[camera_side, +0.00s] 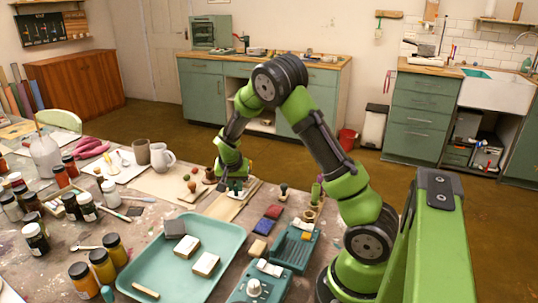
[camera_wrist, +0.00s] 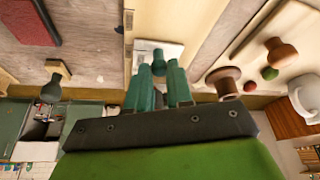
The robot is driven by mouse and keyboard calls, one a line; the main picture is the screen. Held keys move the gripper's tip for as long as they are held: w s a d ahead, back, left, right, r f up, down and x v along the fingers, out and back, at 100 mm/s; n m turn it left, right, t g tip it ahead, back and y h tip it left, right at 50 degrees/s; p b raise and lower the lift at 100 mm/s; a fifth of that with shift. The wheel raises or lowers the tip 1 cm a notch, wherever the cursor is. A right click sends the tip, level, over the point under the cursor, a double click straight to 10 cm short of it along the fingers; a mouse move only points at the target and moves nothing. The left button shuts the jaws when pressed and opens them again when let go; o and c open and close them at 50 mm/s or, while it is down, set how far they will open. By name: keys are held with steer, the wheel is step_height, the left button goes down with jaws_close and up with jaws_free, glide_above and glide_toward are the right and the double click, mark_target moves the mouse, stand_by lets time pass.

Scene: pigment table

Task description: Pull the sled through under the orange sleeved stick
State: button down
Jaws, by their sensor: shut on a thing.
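In the wrist view my gripper (camera_wrist: 161,80) has its teal fingers closed around a small teal knob (camera_wrist: 158,56). The knob stands on a pale block (camera_wrist: 172,47), which looks like the sled. In the side view my gripper (camera_side: 233,187) is low over a light wooden board (camera_side: 228,207) at the table's far side. The sled is too small to make out there. I cannot make out an orange sleeved stick in either view.
Dark wooden stamps stand close by, one reddish brown (camera_wrist: 224,80) to the right of my fingers. A teal tray (camera_side: 180,280) with several blocks lies nearer the camera. Red and blue pads (camera_side: 265,226) lie right of the board. A white mug (camera_side: 161,157) stands behind left.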

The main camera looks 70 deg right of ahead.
steer(key=c, duration=1)
jaws_free()
steer(key=shift+c, duration=0.2)
steer(key=shift+r, duration=0.1)
steer(key=v, duration=1.6)
steer(key=shift+s+a+r, duration=0.15)
steer(key=shift+a+r, duration=0.1)
steer(key=shift+r, duration=0.05)
steer(key=s+a+r+n+t+y, duration=0.2)
steer(key=s+a+n+y, duration=0.1)
steer(key=s+a, duration=0.5)
steer(key=s+a+r+n+t+y, duration=0.3)
steer(key=s+a+n, duration=0.3)
steer(key=a, duration=0.5)
steer(key=shift+s+a+r+n+t, duration=0.15)
steer(key=shift+s+a+n+t, duration=0.15)
steer(key=shift+s, duration=0.55)
